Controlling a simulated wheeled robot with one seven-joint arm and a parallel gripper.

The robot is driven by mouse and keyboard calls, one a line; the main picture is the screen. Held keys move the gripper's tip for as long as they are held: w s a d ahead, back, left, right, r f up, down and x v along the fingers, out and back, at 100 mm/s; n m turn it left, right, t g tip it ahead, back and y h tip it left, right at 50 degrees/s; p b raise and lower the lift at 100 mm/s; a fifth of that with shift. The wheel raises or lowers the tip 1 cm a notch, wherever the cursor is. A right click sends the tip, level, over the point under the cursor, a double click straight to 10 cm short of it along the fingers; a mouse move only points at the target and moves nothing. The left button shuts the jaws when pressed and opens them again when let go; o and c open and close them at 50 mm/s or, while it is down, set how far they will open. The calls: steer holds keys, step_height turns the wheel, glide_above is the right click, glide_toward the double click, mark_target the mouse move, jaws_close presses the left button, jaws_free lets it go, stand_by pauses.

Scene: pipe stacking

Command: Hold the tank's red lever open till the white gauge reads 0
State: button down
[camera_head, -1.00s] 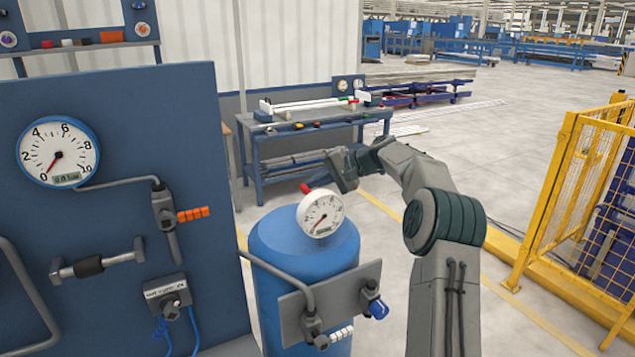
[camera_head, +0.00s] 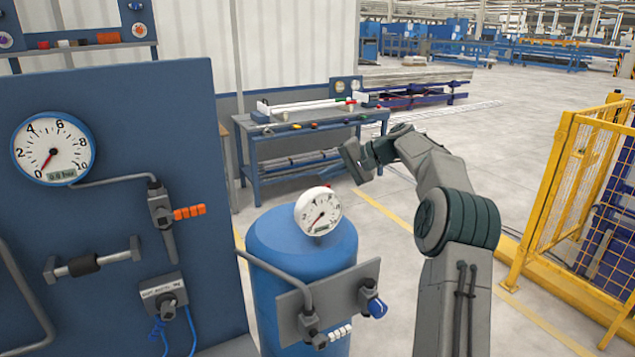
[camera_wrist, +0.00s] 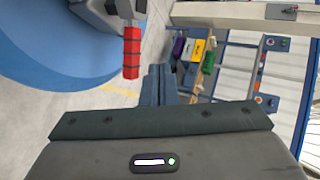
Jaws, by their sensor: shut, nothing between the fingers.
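The blue tank (camera_head: 285,238) stands at the middle of the head view. Its white gauge (camera_head: 318,211) is tilted on top, with the red needle pointing lower left, near the low end of the scale; its small digits are unreadable. The red lever (camera_wrist: 132,52) shows in the wrist view beside the tank, which also appears there (camera_wrist: 55,55). My gripper (camera_head: 352,160) is beyond and right of the gauge, shut and empty. In the wrist view its fingers (camera_wrist: 160,85) are together, right of the lever and apart from it.
A blue panel (camera_head: 110,100) at left carries a blue-rimmed gauge (camera_head: 53,149) near 0 and an orange-handled valve (camera_head: 188,212). A workbench (camera_head: 300,125) stands behind. A yellow fence (camera_head: 560,190) is at right. Open floor lies between bench and fence.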

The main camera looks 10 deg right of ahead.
steer(key=v, duration=0.8)
steer(key=shift+d, duration=0.3)
steer(key=shift+s, duration=0.15)
